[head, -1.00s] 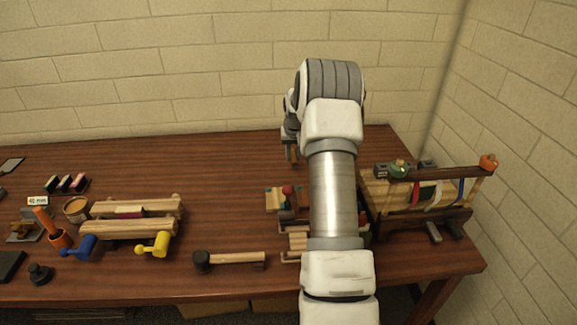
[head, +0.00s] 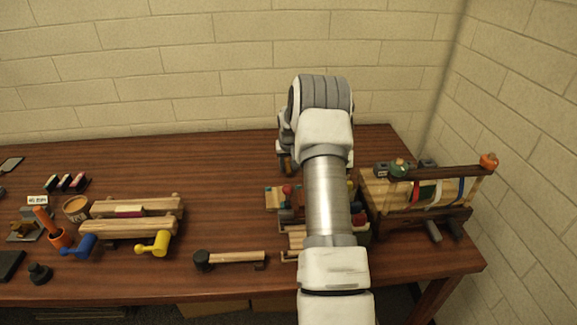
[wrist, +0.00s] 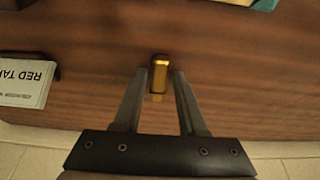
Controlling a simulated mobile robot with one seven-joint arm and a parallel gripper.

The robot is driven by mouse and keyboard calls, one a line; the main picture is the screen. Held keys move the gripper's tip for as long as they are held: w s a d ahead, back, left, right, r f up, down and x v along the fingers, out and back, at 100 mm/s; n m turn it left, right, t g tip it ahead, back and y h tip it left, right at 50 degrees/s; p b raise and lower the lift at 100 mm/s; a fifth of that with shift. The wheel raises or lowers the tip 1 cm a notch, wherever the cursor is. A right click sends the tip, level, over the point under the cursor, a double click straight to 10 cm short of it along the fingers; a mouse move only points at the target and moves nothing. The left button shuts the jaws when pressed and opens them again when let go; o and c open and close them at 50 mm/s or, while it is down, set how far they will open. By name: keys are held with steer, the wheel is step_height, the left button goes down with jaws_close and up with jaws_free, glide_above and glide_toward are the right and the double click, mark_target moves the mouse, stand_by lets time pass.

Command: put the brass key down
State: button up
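The brass key (wrist: 159,75) shows as a short golden piece in the wrist view, between the fingertips of my gripper (wrist: 160,74). A narrow gap appears on each side of it, so the fingers look open around it rather than pressed on it. The wood tabletop is behind it; whether the key touches the wood I cannot tell. In the head view my gripper (head: 287,163) is low over the back of the table, mostly hidden by my own wrist, and I cannot make out the key there.
A white card with "RED TA" lettering (wrist: 26,84) stands left in the wrist view, and a table edge runs below it. A wooden rack (head: 415,195) stands right of my arm. A hammer (head: 230,258) lies in front.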

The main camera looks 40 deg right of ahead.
steer(key=shift+o, duration=0.8)
steer(key=shift+r, duration=0.5)
steer(key=v, duration=1.1)
steer(key=shift+s+r, duration=0.15)
steer(key=shift+r, duration=0.05)
